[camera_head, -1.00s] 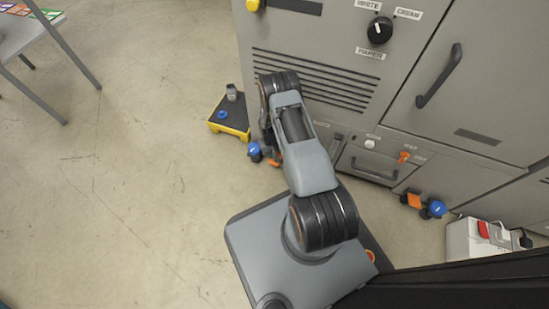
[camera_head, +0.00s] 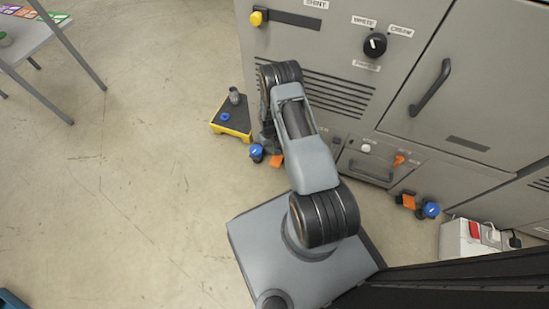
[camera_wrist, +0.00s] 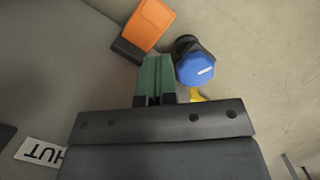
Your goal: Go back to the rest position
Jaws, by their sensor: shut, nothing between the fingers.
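My gripper (camera_wrist: 155,80) shows in the wrist view with its green fingers together and nothing between them. In the head view it is hidden behind my folded arm, close to the machine's lower front. Just beyond the fingers in the wrist view are an orange block-shaped handle (camera_wrist: 150,22) and a blue knob (camera_wrist: 197,69) on a dark stem. The same blue knob (camera_head: 257,152) and orange handle (camera_head: 277,160) show in the head view, low beside the grey machine (camera_head: 330,45). I cannot tell whether the fingers touch either of them.
A yellow-edged step (camera_head: 232,127) holds a grey item (camera_head: 234,96) and a blue disc (camera_head: 225,116). Another orange handle (camera_head: 409,202) and blue knob (camera_head: 431,209) sit at right, near a white box (camera_head: 462,240). A table (camera_head: 30,38) stands upper left. Open floor lies left.

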